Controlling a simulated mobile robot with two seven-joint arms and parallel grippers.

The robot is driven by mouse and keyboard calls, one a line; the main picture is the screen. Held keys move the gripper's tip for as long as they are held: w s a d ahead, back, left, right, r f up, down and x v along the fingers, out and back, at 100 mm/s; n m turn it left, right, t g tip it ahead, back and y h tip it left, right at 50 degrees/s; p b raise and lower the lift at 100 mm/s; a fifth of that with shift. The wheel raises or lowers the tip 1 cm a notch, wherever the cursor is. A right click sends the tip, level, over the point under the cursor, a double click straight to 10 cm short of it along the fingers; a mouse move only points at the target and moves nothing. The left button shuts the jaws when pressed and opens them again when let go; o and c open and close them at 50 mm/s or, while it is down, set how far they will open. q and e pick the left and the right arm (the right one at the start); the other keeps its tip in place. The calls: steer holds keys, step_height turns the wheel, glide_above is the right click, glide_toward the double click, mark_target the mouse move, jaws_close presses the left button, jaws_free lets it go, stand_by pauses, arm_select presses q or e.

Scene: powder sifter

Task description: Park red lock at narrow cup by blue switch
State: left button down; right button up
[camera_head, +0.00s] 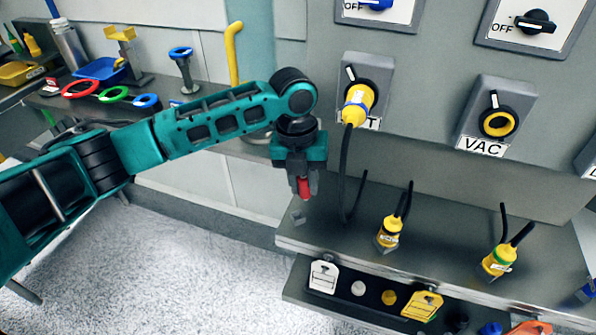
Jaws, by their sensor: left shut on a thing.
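My left gripper (304,187) comes in from the left and is shut on the red lock (304,189), which hangs between its fingers, pointing down. It is above the left end of the grey shelf (330,235). A small grey square holder (298,216) lies just below it on the shelf; I cannot tell whether it is the narrow cup. A blue switch (377,4) shows partly at the top edge, on a wall panel. My right gripper is not in view.
A yellow plug (357,105) sits in the wall panel, its black cable hanging right of my gripper. Yellow plugs (389,232) (498,260) stand on the shelf. A left bench holds coloured rings (81,89).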

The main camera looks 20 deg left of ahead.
arm_select(q)
steer(key=shift+s+a+r+m+y, duration=0.25)
steer(key=shift+r+m+y, duration=0.05)
steer(key=shift+r+m, duration=0.3)
steer(key=shift+s+a+r+m+y, duration=0.2)
steer(key=shift+a+r+m+y, duration=0.1)
steer(key=shift+r+m, duration=0.3)
step_height(320, 180, down, 5)
steer(key=shift+b, duration=0.7)
steer(key=shift+f+b, duration=0.5)
steer(key=shift+b, duration=0.05)
steer(key=shift+f, duration=0.4)
steer(key=shift+p, duration=0.3)
steer(key=shift+d+p, duration=0.1)
steer(key=shift+p, duration=0.35)
